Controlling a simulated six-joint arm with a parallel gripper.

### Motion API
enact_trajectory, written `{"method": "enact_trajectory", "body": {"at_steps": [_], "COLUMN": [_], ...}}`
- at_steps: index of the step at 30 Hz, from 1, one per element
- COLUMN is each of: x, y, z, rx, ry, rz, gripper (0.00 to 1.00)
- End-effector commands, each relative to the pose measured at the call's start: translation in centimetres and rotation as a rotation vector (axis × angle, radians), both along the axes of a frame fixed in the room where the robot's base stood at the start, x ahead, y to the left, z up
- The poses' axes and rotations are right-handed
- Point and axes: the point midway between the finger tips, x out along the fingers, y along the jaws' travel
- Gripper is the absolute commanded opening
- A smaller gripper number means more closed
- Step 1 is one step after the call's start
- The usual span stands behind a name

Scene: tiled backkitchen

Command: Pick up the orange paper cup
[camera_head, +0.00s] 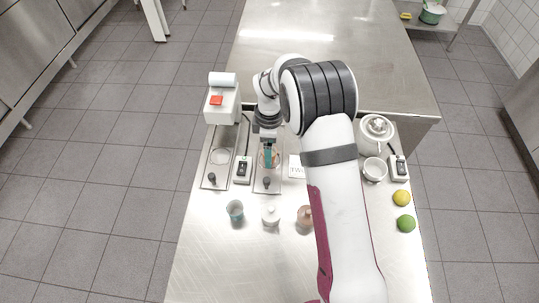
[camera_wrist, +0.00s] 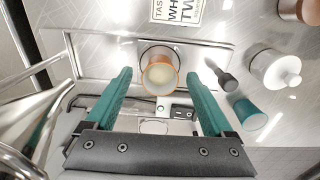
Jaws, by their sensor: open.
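The orange paper cup (camera_wrist: 147,60) stands on a metal plate, its round mouth facing the wrist camera and a pale surface inside. My gripper (camera_wrist: 159,75) is open, with one teal finger on each side of the cup in the wrist view. Visible gaps separate the fingers from the cup in that picture; their height relative to the rim is hard to tell. In the head view my gripper (camera_head: 269,156) points down at the cup (camera_head: 276,161), whose orange edge shows beside the teal fingers. The rest of the cup is hidden there.
A black-handled knob (camera_wrist: 222,77) sits right of the cup. A switch box (camera_head: 243,170) and a white machine (camera_head: 221,103) stand left. A teal cup (camera_head: 235,211), white bottle (camera_head: 270,215) and brown item (camera_head: 304,217) are in front.

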Motion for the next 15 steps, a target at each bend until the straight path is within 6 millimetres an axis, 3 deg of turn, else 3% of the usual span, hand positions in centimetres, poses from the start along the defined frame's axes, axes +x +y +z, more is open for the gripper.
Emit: {"method": "enact_trajectory", "body": {"at_steps": [3, 10, 15], "x": [-0.04, 0.01, 0.01], "y": [0.00, 0.01, 0.01], "z": [-1.50, -1.64, -1.61], "rx": [0.000, 0.001, 0.001], "ry": [0.001, -0.001, -0.001], "rz": [-0.002, -0.002, -0.002], "gripper": [0.87, 0.85, 0.55]}}
